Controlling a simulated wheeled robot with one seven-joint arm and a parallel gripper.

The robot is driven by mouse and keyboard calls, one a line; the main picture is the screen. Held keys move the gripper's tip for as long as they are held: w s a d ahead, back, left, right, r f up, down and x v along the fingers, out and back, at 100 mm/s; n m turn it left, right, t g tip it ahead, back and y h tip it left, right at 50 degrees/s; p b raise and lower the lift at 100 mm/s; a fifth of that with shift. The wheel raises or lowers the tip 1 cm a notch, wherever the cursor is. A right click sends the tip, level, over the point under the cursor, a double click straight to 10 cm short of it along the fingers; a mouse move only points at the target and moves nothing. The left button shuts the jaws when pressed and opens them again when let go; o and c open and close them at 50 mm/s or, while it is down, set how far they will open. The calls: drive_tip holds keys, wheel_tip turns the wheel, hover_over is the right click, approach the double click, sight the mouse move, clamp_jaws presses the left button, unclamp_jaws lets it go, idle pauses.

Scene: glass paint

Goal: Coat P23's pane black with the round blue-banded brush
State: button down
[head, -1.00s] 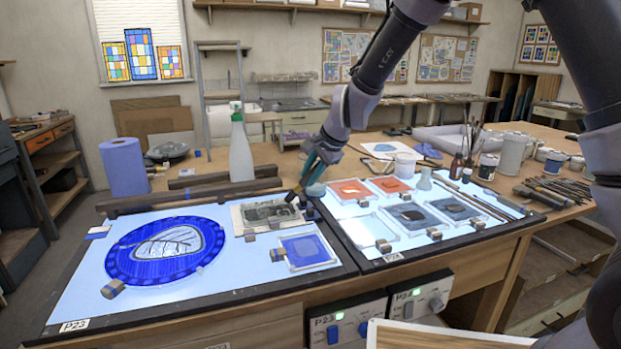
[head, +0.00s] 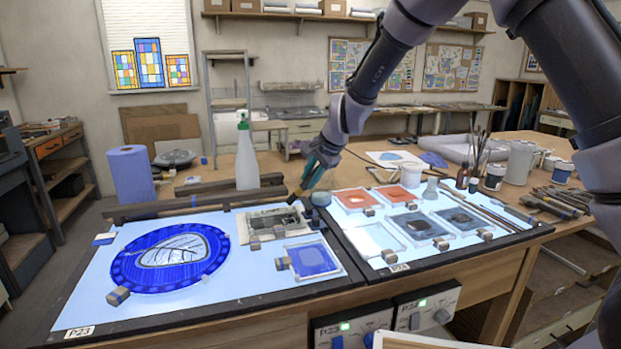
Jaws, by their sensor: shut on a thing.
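The light table labelled P23 (head: 75,315) is at the left. A round blue pane (head: 120,268) with a pale, dark-lined middle lies on it. A smaller square blue pane (head: 312,260) lies at its right front, and a grey-and-black picture sheet (head: 258,223) lies behind that. My gripper (head: 314,178) is shut on a brush (head: 299,191), whose dark tip points down-left above the sheet's back right corner. Whether the tip touches anything is unclear. The brush's band cannot be made out. A small dark jar (head: 321,199) stands right beside the brush.
A second light table (head: 385,262) at the right holds red, grey and clear panes. A spray bottle (head: 245,160) and dark wooden bars (head: 215,203) stand behind the left table. Cups, jars and tools crowd the back right. Small blocks sit around the panes.

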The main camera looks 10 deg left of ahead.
drive_tip(key=shift+f, duration=0.35)
drive_tip(key=shift+f, duration=0.25)
idle(0.4)
drive_tip(key=s+a, duration=0.6)
drive_tip(key=a, duration=0.4)
drive_tip(key=shift+s+a, duration=0.2)
drive_tip(key=shift+a, duration=0.05)
idle(1.2)
drive_tip(key=shift+r, duration=0.15)
wheel_tip(320, 180, up, 5)
drive_tip(key=shift+f, duration=0.1)
idle(0.5)
